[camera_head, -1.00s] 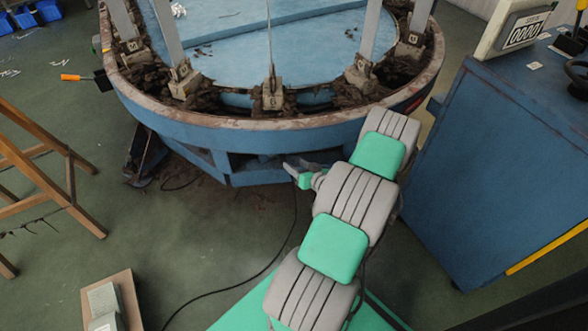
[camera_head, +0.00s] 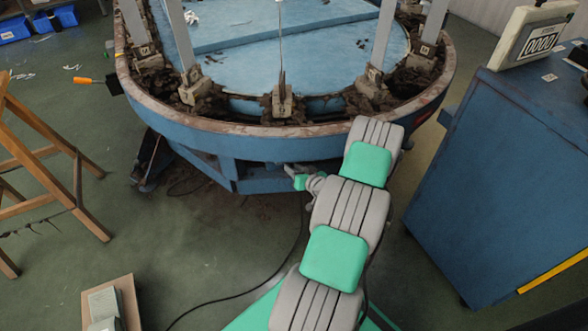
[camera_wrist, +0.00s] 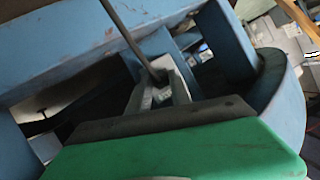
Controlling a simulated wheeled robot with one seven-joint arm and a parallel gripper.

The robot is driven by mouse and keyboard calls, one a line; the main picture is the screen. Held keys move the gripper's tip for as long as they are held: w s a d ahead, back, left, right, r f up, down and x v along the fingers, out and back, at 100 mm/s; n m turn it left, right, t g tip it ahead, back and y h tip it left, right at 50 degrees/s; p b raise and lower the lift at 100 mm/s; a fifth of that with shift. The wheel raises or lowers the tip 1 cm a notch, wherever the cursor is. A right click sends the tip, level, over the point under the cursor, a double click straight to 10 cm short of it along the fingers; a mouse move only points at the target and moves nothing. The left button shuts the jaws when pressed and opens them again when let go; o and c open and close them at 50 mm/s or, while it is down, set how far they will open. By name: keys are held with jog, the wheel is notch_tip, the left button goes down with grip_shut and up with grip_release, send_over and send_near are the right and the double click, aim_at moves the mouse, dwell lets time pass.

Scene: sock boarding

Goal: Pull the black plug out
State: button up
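My gripper (camera_head: 291,170) is low beneath the front rim of the round blue machine, partly hidden there in the head view. In the wrist view its two pale fingers (camera_wrist: 159,88) stand apart, with a gap between them. A small whitish block (camera_wrist: 166,70) shows at the fingertips, and a dark cable (camera_wrist: 130,37) runs down to it from above. I cannot make out the black plug clearly, nor whether the fingers touch anything. In the head view a black cable (camera_head: 240,293) curves over the floor up towards my gripper.
The blue machine's rim (camera_head: 270,147) overhangs close above my gripper, and blue frame beams (camera_wrist: 50,60) surround it in the wrist view. A blue cabinet (camera_head: 490,190) stands close on the right. A wooden trestle (camera_head: 45,165) and a cardboard box (camera_head: 126,300) are at left.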

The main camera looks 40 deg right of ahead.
grip_shut()
jog(key=shift+s+a, duration=0.2)
jog(key=shift+s, duration=0.5)
jog(key=shift+s+a, duration=0.25)
jog(key=shift+s, duration=0.5)
jog(key=shift+s+a, duration=0.2)
jog(key=shift+s, duration=0.5)
jog(key=s+a, duration=0.2)
jog(key=s, duration=0.7)
jog(key=s+a+p, duration=0.1)
jog(key=s+a, duration=0.2)
jog(key=s, duration=0.7)
jog(key=shift+a, duration=0.35)
